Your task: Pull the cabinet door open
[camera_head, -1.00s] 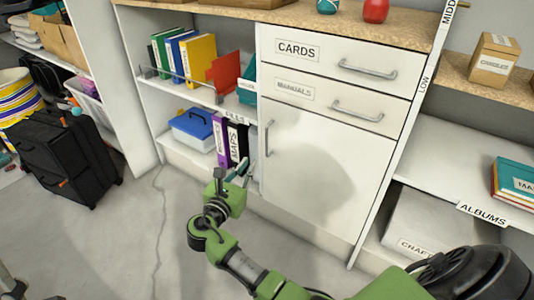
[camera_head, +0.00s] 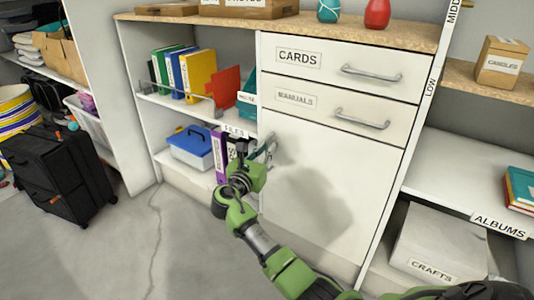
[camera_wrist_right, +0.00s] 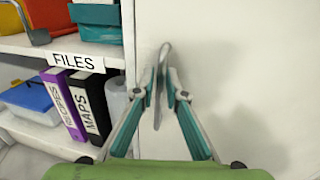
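The white cabinet door (camera_head: 310,190) is closed flush below two drawers. Its slim upright metal handle (camera_wrist_right: 160,90) is on the door's left edge, and in the head view my gripper mostly covers it. My right gripper (camera_wrist_right: 160,78) is at the handle, with one teal finger on each side of it. The fingertips are close to the handle, but I cannot tell whether they press on it. In the head view, my right gripper (camera_head: 267,150) reaches up to the door's left edge. My left gripper is not in view.
Above the door are the CARDS drawer (camera_head: 330,66) and MANUALS drawer (camera_head: 335,108), with bar handles. Left are shelves with binders (camera_head: 220,150) and a blue-lidded box (camera_head: 192,146). A black suitcase (camera_head: 60,175) stands on the floor. Floor left of my arm is clear.

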